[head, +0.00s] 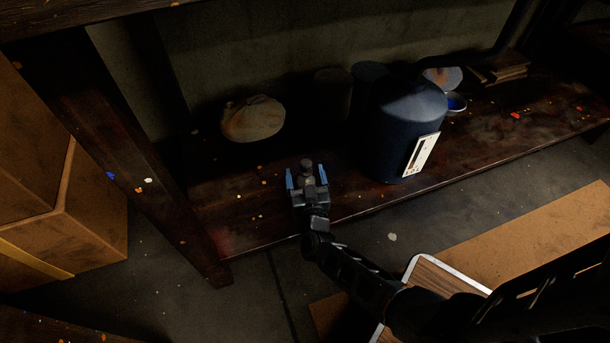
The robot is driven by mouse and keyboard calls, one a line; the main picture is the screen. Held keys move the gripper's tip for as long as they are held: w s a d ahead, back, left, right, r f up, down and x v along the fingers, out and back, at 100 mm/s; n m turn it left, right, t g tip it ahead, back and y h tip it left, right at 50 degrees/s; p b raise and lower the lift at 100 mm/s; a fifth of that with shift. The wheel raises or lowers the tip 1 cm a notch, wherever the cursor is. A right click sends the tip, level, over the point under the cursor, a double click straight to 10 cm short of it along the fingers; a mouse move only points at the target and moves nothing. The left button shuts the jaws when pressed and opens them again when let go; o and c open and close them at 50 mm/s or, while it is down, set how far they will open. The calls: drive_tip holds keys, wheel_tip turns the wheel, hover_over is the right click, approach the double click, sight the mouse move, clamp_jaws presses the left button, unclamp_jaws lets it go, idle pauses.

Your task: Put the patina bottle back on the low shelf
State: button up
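A small dark bottle (307,166) with a brownish-green tint, which looks like the patina bottle, stands roughly upright at the low shelf (238,222). My gripper (306,177) reaches over the shelf's front part, with its two blue fingers apart on either side of the bottle. Narrow gaps seem to show between the fingers and the bottle's upper part. The bottle's lower part is hidden by the gripper, so I cannot tell whether its base touches the shelf.
A large dark blue canister (402,120) with a white label stands right of my gripper. A tan rounded lump (253,118) lies behind left. A wooden post (150,165) rises at left, with cardboard boxes (80,215) beyond it. The shelf is bare just left of my gripper.

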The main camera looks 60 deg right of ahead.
drive_tip(key=shift+r, duration=0.2)
drive_tip(key=p+v, duration=0.3)
drive_tip(key=v, duration=0.9)
drive_tip(key=s+a+r+n+t+y, duration=0.3)
drive_tip(key=s+a+r+y, duration=0.3)
drive_tip(key=s+a+r, duration=0.5)
drive_tip(key=s+a+r+n+y, duration=0.1)
drive_tip(key=s+r+n+y, duration=0.2)
drive_tip(key=r, duration=0.7)
drive_tip(key=s+a+r+n+g+y, duration=0.1)
drive_tip(key=s+r+n+y, duration=0.2)
drive_tip(key=s+r, duration=0.5)
wheel_tip(320, 180, up, 2)
drive_tip(key=shift+r+y, duration=0.1)
drive_tip(key=shift+y, duration=0.3)
wheel_tip(320, 180, up, 29)
drive_tip(key=p, duration=2.9)
